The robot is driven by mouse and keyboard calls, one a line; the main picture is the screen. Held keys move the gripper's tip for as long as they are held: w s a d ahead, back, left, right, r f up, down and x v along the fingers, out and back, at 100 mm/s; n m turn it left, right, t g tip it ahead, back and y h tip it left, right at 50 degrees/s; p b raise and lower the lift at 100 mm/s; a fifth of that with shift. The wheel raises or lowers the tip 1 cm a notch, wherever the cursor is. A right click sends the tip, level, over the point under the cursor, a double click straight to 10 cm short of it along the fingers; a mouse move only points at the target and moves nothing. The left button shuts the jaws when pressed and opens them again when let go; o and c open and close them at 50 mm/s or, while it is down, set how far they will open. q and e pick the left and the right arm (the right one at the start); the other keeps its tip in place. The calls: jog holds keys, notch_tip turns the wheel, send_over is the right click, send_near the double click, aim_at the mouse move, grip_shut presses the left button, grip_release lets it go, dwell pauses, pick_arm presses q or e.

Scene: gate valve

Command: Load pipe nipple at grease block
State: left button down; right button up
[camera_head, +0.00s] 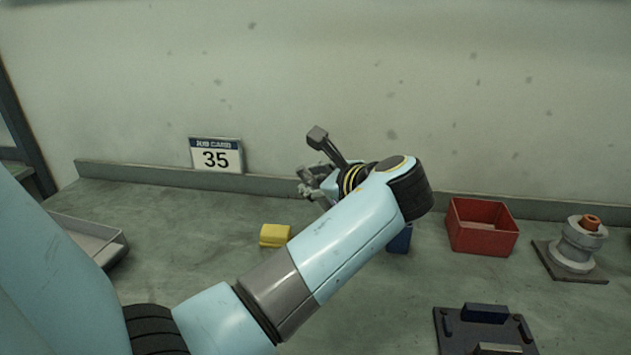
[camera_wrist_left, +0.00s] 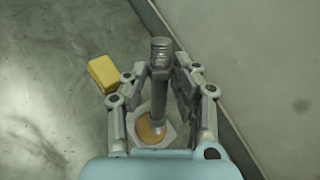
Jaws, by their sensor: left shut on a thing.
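My left gripper (camera_head: 316,182) is over the back of the bench, seen past my own forearm. In the left wrist view, its two fingers (camera_wrist_left: 160,78) are closed on a grey metal pipe nipple (camera_wrist_left: 159,68) with a threaded end. The nipple's other end overlaps a tan round patch on a pale, angular block (camera_wrist_left: 168,134), which may be the grease block. I cannot tell whether they touch. The nipple and this block are hidden in the head view. My right gripper is not in view.
A yellow block (camera_head: 275,235) lies nearby, also in the left wrist view (camera_wrist_left: 103,74). A blue object (camera_head: 401,241) is partly behind my arm. A red bin (camera_head: 482,240), a grey flanged part (camera_head: 575,252) and a dark fixture (camera_head: 450,322) stand right. A tray (camera_head: 112,246) and card 35 (camera_head: 216,155) are left.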

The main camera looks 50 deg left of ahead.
pick_arm(q)
jog(key=shift+f, duration=0.3)
jog(key=shift+f, duration=0.2)
dwell(0.3)
dwell(0.5)
jog(key=shift+s+f+p, duration=0.1)
jog(key=shift+f+p, duration=0.05)
jog(key=shift+p, duration=0.25)
dwell(1.3)
dwell(0.3)
jog(key=shift+r+p, duration=0.65)
jog(key=shift+p, duration=0.15)
notch_tip(320, 180, up, 6)
jog(key=p, duration=0.7)
